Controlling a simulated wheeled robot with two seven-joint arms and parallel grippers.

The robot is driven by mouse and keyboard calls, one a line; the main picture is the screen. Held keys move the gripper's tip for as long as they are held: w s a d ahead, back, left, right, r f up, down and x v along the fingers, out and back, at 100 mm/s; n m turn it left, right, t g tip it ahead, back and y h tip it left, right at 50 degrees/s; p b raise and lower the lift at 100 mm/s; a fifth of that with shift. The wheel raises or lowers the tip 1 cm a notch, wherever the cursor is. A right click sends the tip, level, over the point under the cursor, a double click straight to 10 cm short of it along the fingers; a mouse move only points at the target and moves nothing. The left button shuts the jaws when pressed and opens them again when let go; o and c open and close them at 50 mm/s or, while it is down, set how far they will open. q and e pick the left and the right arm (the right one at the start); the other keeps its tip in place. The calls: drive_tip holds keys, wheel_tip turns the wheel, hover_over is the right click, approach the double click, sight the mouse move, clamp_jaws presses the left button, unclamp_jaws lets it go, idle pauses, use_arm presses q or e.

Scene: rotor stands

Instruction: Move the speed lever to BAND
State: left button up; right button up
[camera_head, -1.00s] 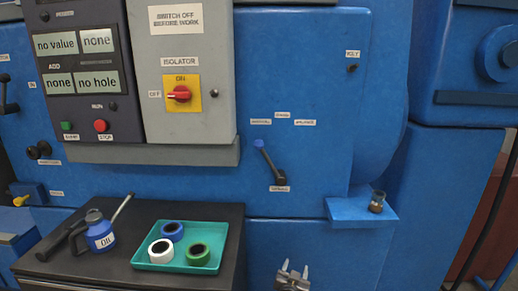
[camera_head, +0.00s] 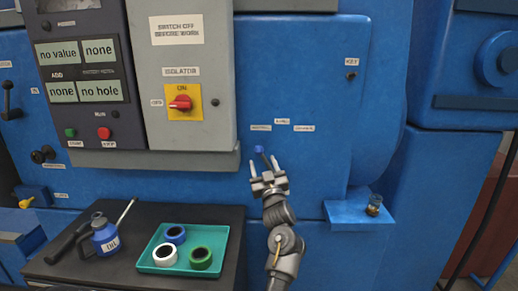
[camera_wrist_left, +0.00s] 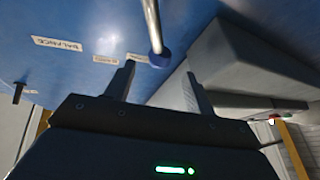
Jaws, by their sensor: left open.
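The speed lever has a blue knob (camera_head: 259,149) on a thin shaft and stands out from the blue machine front. It leans up and left, below the leftmost of three small labels. My left gripper (camera_head: 263,161) is open just below the knob and hides the lever's base. In the left wrist view the knob (camera_wrist_left: 160,59) and metal shaft show just beyond the gap between my left fingertips (camera_wrist_left: 158,76), not gripped. The middle label (camera_head: 282,121) is too blurred to read surely; a BALANCE label (camera_wrist_left: 57,44) shows in the wrist view. My right gripper is not in view.
A grey control cabinet with a red isolator switch (camera_head: 180,103) stands out at the upper left. A dark bench holds a blue oil can (camera_head: 105,238) and a green tray (camera_head: 221,257) with tape rolls. A small blue shelf (camera_head: 345,213) juts out at the right.

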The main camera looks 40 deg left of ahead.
sight(260, 154)
use_arm(q)
drive_tip(key=p+x, duration=0.1)
drive_tip(key=x, duration=0.5)
drive_tip(key=shift+p, duration=0.4)
drive_tip(key=shift+w+a+r, duration=0.2)
drive_tip(key=shift+w+a, duration=0.1)
drive_tip(key=shift+a, duration=0.05)
clamp_jaws()
drive_tip(key=shift+d, duration=0.15)
